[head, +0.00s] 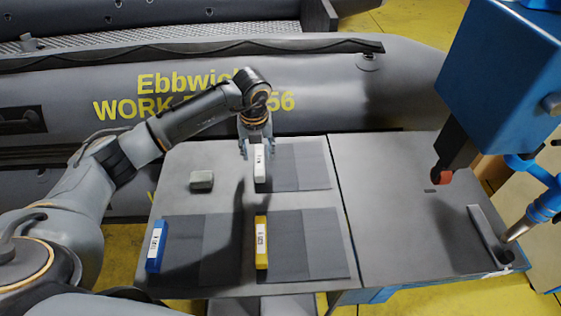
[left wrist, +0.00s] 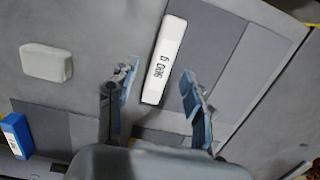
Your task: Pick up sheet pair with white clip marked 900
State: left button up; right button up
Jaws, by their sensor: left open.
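The white clip (head: 260,172) sits along the left edge of a dark grey sheet pair (head: 305,165) at the back of the table. In the left wrist view the white clip (left wrist: 163,62) carries small rotated black print that seems to read 900. My left gripper (head: 257,146) is open, pointing down over the clip's far end. In the left wrist view its two fingers (left wrist: 158,82) stand on either side of the clip, apart from it. Whether the fingertips are at clip height I cannot tell. My right gripper is not in view.
A blue clip (head: 157,247) and a yellow clip (head: 261,242) hold other sheet pairs at the front. A small grey block (head: 201,180) lies left of the white clip. A blue machine (head: 505,75) with a red roller overhangs the right table. A grey boat (head: 400,90) lies behind.

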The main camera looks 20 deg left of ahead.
aim_at(259, 159)
pick_arm(q)
jog(key=shift+w+f+p, duration=0.2)
jog(key=shift+f+p, duration=0.35)
jog(key=shift+f, duration=1.4)
grip_shut()
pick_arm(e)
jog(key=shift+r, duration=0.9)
pick_arm(q)
jog(key=shift+r, duration=0.2)
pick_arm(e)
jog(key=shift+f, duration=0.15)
